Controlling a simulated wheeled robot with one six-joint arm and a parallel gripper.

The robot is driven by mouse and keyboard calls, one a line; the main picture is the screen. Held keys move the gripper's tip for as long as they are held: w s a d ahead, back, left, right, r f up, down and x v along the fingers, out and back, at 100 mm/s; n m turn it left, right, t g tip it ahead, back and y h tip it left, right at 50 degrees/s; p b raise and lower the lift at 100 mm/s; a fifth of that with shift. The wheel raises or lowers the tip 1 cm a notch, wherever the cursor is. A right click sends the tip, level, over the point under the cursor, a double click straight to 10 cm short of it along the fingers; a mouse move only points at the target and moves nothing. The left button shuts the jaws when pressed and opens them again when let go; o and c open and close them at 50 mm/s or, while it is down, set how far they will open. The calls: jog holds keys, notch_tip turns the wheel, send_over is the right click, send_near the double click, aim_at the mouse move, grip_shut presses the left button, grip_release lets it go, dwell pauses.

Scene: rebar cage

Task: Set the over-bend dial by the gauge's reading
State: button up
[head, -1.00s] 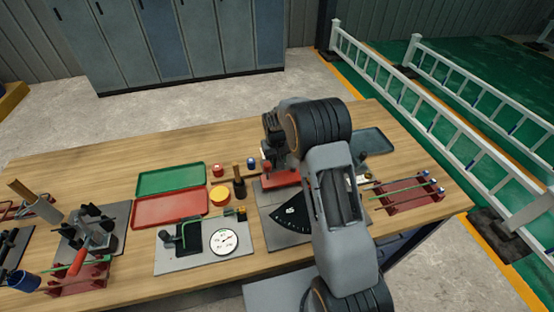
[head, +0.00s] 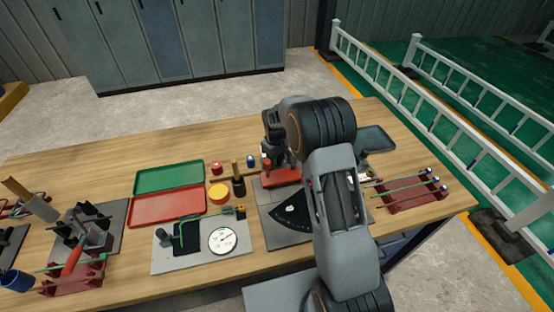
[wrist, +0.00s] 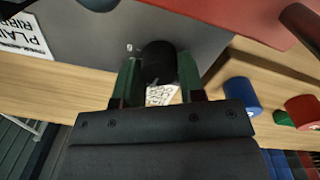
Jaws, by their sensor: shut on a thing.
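In the wrist view my gripper (wrist: 157,88) has its two green-faced fingers closed around a round black knob (wrist: 158,62), probably the over-bend dial, on a grey plate. A small white printed label lies partly hidden just below the knob. In the head view my arm hides the fingertips and the knob. The round white gauge (head: 223,240) has a red needle and sits on a grey plate with a green bent bar (head: 186,235); its reading is too small to make out. A black fan-shaped scale (head: 287,219) lies on the grey bender plate (head: 270,235) beside my arm.
Green (head: 168,177) and red (head: 160,208) trays lie left of my arm, with red, blue and yellow pieces close by. A red rack (head: 415,195) with green bars stands at right. In the wrist view a red block (wrist: 235,18) lies close above the knob.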

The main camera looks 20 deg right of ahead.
jog(key=n+b, duration=0.1)
jog(key=n, duration=0.2)
jog(key=shift+n, duration=0.3)
jog(key=shift+n+b, duration=0.45)
jog(key=shift+n, duration=1.35)
jog(key=o, duration=0.9)
jog(key=shift+r, duration=0.15)
jog(key=r, duration=0.9)
jog(key=r+b, duration=0.1)
jog(key=r, duration=0.3)
jog(key=shift+s+a+r, duration=0.15)
jog(key=shift+s+r, duration=0.15)
